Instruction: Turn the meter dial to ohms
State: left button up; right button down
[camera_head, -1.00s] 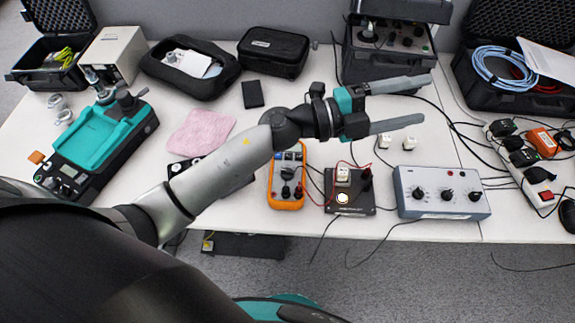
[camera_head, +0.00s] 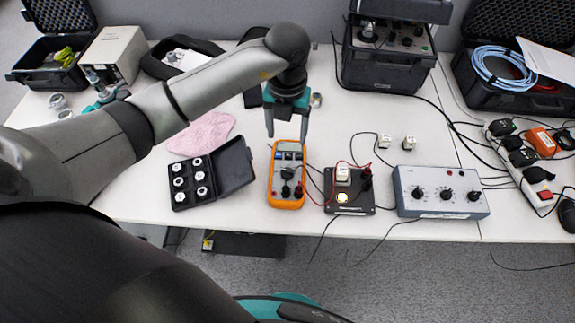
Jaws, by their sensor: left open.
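The orange meter (camera_head: 273,182) lies on the white table near its front edge, with a dark dial (camera_head: 287,173) below its screen and buttons. Leads plug in at its lower end. Which mark the dial points to is too small to tell. My left gripper (camera_head: 287,134) points down at the top end of the meter, its two fingers apart and empty. The fingertips are near the meter's upper edge, beyond the dial; I cannot tell whether they touch it. My right gripper is not in view.
A black box with a test button (camera_head: 350,205) and a grey three-knob box (camera_head: 442,207) stand right of the meter, with loose cables between. An open black case of white pieces (camera_head: 192,183) and a pink cloth (camera_head: 203,133) lie to the left.

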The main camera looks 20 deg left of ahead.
aim_at(287, 170)
pick_arm(q)
notch_tip(287, 170, down, 15)
jog(key=shift+r+b, duration=0.1)
jog(key=shift+b, duration=1.1)
jog(key=shift+d, duration=0.1)
grip_shut()
